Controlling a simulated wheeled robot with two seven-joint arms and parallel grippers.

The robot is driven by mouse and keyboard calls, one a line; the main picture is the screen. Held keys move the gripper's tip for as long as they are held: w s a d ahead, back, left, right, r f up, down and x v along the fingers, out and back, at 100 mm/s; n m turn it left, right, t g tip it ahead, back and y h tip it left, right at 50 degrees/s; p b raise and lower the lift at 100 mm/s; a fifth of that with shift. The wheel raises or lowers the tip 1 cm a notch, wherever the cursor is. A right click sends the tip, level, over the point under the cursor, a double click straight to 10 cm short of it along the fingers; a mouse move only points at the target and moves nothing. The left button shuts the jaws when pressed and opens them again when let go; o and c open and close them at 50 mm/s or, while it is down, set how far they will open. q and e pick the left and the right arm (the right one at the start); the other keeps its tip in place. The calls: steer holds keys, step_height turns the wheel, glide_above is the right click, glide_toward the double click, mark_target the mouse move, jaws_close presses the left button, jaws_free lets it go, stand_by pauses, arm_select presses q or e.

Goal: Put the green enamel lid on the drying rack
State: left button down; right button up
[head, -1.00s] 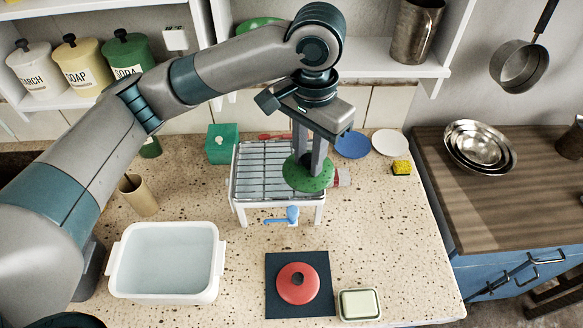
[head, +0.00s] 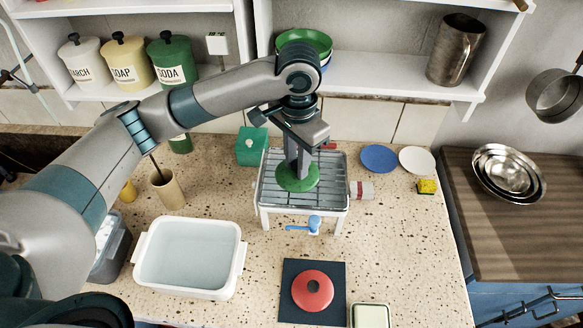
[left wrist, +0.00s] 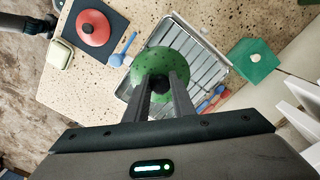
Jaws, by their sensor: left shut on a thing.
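The green enamel lid (head: 298,179) is a speckled green disc with a dark knob, also seen in the left wrist view (left wrist: 160,55). My left gripper (head: 298,168) is shut on its knob from above; its fingers also show in the left wrist view (left wrist: 161,88). The drying rack (head: 271,204) has white legs and a grey wire top. The lid is over the rack's wire top, roughly level; I cannot tell whether it touches the wires. A dark part at the left wrist view's upper left may be my right gripper; its state is unclear.
A blue brush-like thing (head: 314,225) is at the rack's front. A red lid (head: 312,290) lies on a dark mat (head: 288,312). A white basin (head: 189,292) stands left, a green box (head: 251,147) behind the rack. Blue (head: 379,158) and white (head: 416,160) plates lie right.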

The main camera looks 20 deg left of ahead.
mark_target(291, 171)
arm_select(q)
steer(key=shift+w+a+f, duration=0.35)
steer(key=shift+a+f, duration=0.1)
steer(key=shift+a, duration=0.25)
steer(key=shift+f, duration=0.1)
arm_select(e)
steer(key=shift+a+r, duration=0.2)
steer(key=shift+a, duration=0.5)
steer(key=shift+d, duration=0.1)
arm_select(q)
steer(key=shift+f, duration=0.1)
steer(key=shift+f+p, duration=0.3)
steer(key=shift+p, duration=0.05)
steer(key=shift+f+p, duration=0.5)
steer(key=shift+f, duration=1.1)
arm_select(e)
steer(key=shift+d+r, duration=0.45)
steer(key=shift+r, duration=0.3)
steer(key=shift+r, duration=0.1)
